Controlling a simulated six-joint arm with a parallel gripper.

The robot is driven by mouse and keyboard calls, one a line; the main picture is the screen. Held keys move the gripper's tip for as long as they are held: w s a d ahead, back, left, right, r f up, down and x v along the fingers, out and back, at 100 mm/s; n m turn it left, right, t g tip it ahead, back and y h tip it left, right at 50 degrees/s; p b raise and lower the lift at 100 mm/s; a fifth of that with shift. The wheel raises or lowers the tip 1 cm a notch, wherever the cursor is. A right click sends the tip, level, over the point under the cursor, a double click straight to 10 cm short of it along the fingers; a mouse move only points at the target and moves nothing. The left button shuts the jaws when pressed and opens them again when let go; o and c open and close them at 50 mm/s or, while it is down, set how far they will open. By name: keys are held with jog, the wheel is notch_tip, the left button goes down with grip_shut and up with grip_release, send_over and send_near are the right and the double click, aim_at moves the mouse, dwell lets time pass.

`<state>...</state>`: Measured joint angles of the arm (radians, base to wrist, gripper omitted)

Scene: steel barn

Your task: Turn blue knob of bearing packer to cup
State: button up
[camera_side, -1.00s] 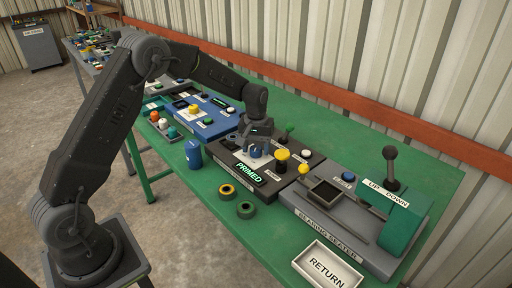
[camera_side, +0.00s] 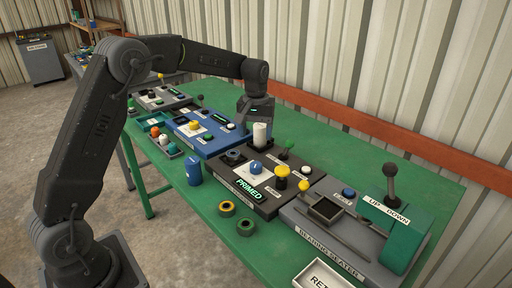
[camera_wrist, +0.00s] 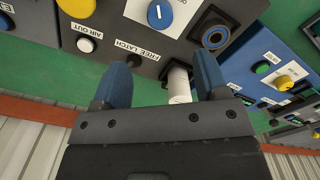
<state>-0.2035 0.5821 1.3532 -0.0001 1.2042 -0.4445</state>
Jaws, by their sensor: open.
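The blue knob (camera_side: 256,167) sits on a white plate on the dark bearing packer (camera_side: 226,178), whose display reads PRIMED. In the wrist view the blue knob (camera_wrist: 158,14) is at the top, with a short white mark on its face. The plate's lettering is too small or cropped to read, so I cannot tell the selected position. My gripper (camera_side: 248,112) is above the packer's back edge, apart from the knob. Its blue fingers (camera_wrist: 163,82) are spread. A white cylinder (camera_wrist: 178,86) shows between them in the wrist view; I see no contact.
The bearing seater (camera_side: 320,240) is to the right. Two rings lie in front.

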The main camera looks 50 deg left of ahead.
jog(key=shift+r, duration=1.15)
jog(key=s+d+r+m+t, duration=0.1)
jog(key=s+d+r+m, duration=0.15)
jog(key=s, duration=0.45)
jog(key=s+d+r+m+t, duration=0.1)
jog(key=s+d+r+t, duration=0.2)
jog(key=s, duration=0.4)
jog(key=s+d+r+m, duration=0.2)
jog(key=s+d+r, duration=0.15)
jog(key=s, duration=0.45)
jog(key=s+d+f+m+t, duration=0.1)
jog(key=s+f+m, duration=0.1)
jog(key=s, duration=0.6)
jog(key=shift+s+d+f+t, duration=0.2)
jog(key=shift+s+f+t, duration=0.1)
jog(key=shift+f, duration=0.35)
